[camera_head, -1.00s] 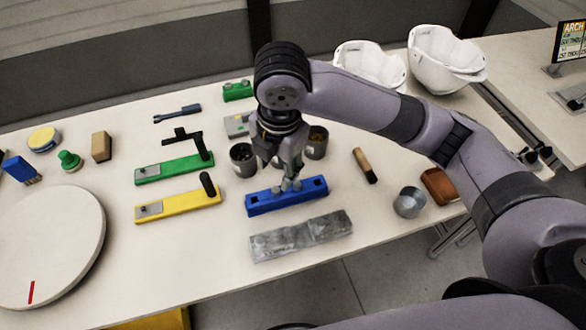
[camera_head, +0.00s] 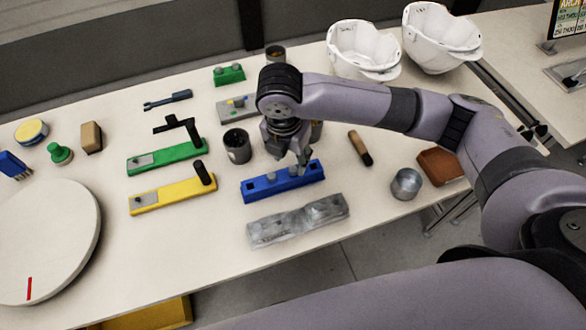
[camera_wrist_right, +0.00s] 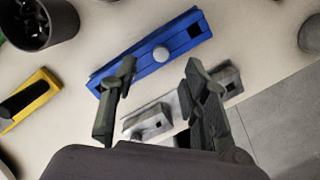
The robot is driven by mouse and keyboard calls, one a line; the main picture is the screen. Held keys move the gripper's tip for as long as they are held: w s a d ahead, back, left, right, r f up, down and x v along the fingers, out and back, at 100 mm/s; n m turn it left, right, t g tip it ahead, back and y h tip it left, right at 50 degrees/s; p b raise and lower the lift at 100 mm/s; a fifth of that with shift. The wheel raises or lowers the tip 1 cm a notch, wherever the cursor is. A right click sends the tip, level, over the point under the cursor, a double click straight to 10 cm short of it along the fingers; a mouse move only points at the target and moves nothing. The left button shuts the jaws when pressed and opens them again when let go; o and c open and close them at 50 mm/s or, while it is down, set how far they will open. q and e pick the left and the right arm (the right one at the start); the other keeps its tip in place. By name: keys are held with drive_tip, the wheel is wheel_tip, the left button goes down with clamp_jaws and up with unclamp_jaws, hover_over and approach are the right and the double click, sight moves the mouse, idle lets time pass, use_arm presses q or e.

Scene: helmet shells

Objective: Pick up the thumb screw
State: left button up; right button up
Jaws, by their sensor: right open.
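A round grey knob, which looks like the thumb screw (camera_wrist_right: 160,54), sits on top of the long blue block (camera_wrist_right: 125,72) in the right wrist view. The blue block (camera_head: 258,189) also shows in the head view, where the knob is hard to tell from my fingertips. My right gripper (camera_head: 303,160) is over the block's right half. In the right wrist view the right gripper (camera_wrist_right: 161,72) is open, with one finger on each side of the knob's line and nothing between them. My left gripper is not in view.
A grey metal tray-like piece (camera_head: 298,221) lies in front of the blue block. A dark cup (camera_head: 237,146) stands at its back left, and yellow (camera_head: 172,196) and green (camera_head: 165,158) fixtures lie left. A metal cup (camera_head: 406,184) stands right.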

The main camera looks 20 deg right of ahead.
sight(293, 168)
drive_tip(key=shift+w+d+f+p, duration=0.1)
drive_tip(key=shift+d+f+p, duration=0.05)
drive_tip(key=shift+f, duration=0.75)
drive_tip(key=shift+w+d+f+p, duration=0.1)
drive_tip(key=shift+w+f, duration=0.05)
drive_tip(key=shift+f, duration=0.7)
drive_tip(key=shift+w+d+f+p, duration=0.1)
drive_tip(key=shift+d+f+p, duration=0.05)
drive_tip(key=shift+f, duration=0.75)
drive_tip(key=shift+c, duration=0.3)
clamp_jaws()
